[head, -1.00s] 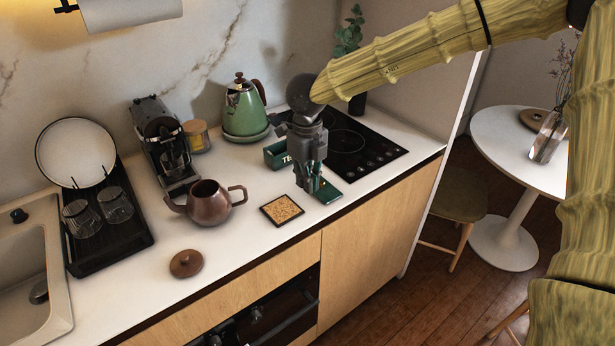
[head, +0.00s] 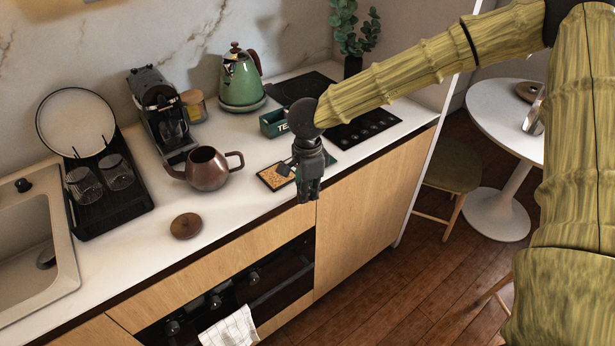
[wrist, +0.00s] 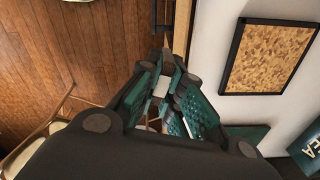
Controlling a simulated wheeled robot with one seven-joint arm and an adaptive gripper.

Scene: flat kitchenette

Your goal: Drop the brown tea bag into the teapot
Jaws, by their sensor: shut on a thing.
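The brown teapot (head: 208,170) stands upright and open on the counter, its handle to the right. Its round brown lid (head: 186,226) lies on the counter in front of it. My gripper (head: 309,196) points down around the counter's front edge, to the right of the teapot and apart from it. In the wrist view its green-padded fingers (wrist: 168,85) are closed together around a small thing, mostly hidden by the fingers. I take it to be the tea bag, but its brown colour does not show clearly. The green tea box (head: 273,124) stands behind the gripper.
A cork trivet (head: 270,178) lies behind my gripper, partly covered in the head view. The green kettle (head: 241,82), coffee machine (head: 160,115) and drying rack (head: 110,212) with glasses stand around the teapot. The hob (head: 360,126) is at right. Clear counter lies around the lid.

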